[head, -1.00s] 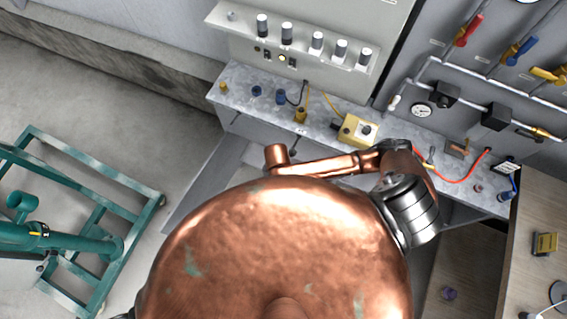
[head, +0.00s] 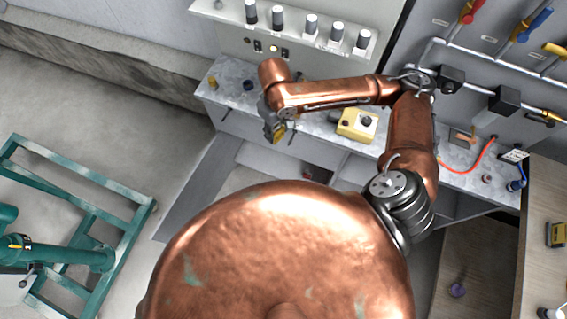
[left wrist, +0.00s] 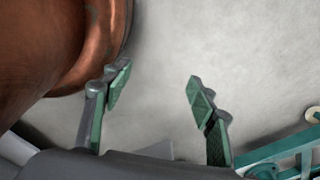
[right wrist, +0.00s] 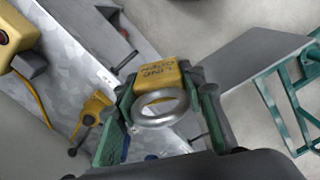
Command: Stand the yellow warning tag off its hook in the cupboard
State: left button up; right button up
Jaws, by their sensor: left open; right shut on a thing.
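The yellow warning tag (right wrist: 158,76), with dark lettering and a silver ring (right wrist: 160,108), is between the fingers of my right gripper (right wrist: 165,112), which is shut on it. An open grey compartment (head: 318,155), which looks like the cupboard, is under the bench top. I cannot make out a hook. My left gripper (left wrist: 155,85) is open and empty above bare floor; it is not visible in the head view.
A grey panel (head: 190,185), seemingly an open door, juts out at the left. A teal frame (head: 75,215) stands on the floor farther left. A wooden surface (head: 550,195) is at the right.

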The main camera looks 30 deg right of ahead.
aim_at(289, 171)
jog(key=z, duration=1.05)
jog(key=k, duration=0.75)
